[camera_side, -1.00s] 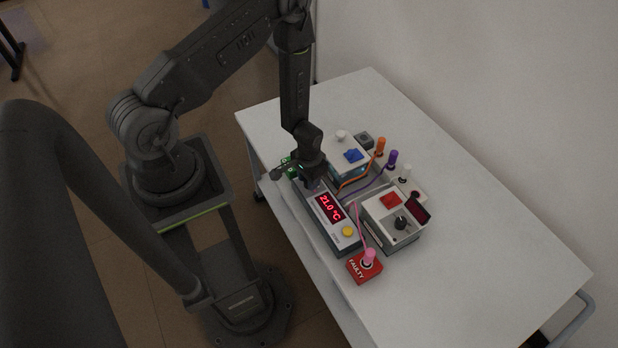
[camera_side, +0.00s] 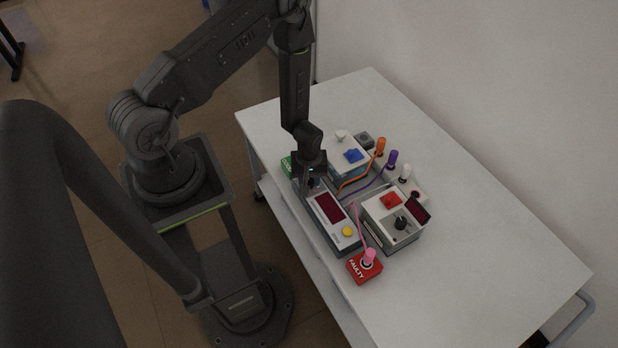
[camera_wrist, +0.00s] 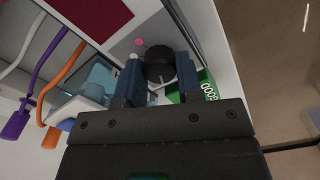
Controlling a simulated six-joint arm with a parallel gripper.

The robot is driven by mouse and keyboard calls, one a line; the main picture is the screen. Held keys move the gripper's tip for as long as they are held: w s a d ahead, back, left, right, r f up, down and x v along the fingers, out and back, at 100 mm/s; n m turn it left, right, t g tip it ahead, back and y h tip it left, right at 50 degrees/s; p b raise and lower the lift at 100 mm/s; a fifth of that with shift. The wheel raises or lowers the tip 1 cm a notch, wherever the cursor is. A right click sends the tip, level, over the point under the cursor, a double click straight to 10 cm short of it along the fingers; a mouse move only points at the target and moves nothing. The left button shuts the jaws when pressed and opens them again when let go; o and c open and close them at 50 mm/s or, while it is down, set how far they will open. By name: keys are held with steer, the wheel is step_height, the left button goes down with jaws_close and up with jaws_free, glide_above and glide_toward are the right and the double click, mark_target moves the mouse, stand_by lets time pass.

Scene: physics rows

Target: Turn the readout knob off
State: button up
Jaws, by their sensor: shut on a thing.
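The readout box (camera_side: 318,225) is a long grey unit on the cart with a dark red display (camera_side: 329,208) that shows no digits. Its black knob (camera_wrist: 160,64) shows in the wrist view, between the two blue fingers of my gripper (camera_wrist: 160,75). My gripper is shut on the knob. In the side view my gripper (camera_side: 312,184) stands over the far end of the box and hides the knob. A yellow button (camera_side: 347,231) is at the near end of the box.
A green block marked GOOD (camera_wrist: 205,86) lies beside the knob end. A red FAULTY block (camera_side: 365,268) with a pink plug, a box with a red pad (camera_side: 391,201), a blue-topped box (camera_side: 353,156) and several coloured plugs stand close by. The cart top (camera_side: 480,230) is clear at right.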

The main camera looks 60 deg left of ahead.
mark_target(309, 180)
steer(key=shift+n, duration=1.3)
steer(key=o, duration=0.9)
steer(key=shift+r, duration=0.15)
step_height(309, 180, up, 14)
steer(key=shift+f, duration=0.2)
